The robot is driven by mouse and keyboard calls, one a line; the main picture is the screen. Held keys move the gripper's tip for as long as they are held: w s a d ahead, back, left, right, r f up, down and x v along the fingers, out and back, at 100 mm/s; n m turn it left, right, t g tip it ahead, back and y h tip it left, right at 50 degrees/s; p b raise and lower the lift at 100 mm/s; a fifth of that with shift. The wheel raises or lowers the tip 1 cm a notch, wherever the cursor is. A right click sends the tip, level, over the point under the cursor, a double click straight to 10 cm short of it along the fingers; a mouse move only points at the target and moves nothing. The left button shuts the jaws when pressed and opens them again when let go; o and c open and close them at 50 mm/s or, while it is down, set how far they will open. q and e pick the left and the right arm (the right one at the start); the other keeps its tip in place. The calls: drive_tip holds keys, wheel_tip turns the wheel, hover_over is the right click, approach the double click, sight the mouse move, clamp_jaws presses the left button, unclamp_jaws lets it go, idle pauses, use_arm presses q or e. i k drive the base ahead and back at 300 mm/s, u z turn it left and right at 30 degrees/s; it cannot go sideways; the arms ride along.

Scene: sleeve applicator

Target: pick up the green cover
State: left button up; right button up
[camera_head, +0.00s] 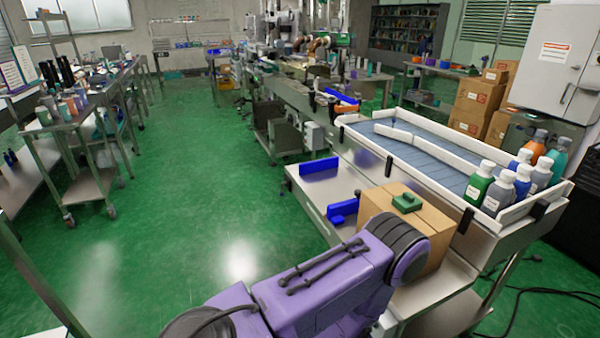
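The green cover (407,203) is a small dark green piece with a raised middle. It rests on top of a brown cardboard box (428,221) at the near end of the steel machine. A purple arm link of mine reaches in from the bottom edge and bends down in front of the box, hiding part of its left and front. Neither of my grippers can be seen, and nothing is seen touching the cover.
A conveyor tray with white rails (440,146) runs behind the box. Several capped bottles (513,184) stand at its right end. Blue brackets (319,167) sit on the steel bench (322,190) to the left. Green floor (190,200) is open at left.

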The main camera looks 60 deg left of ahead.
sight(407, 202)
drive_tip(key=u, duration=0.9)
drive_tip(key=i, duration=0.4)
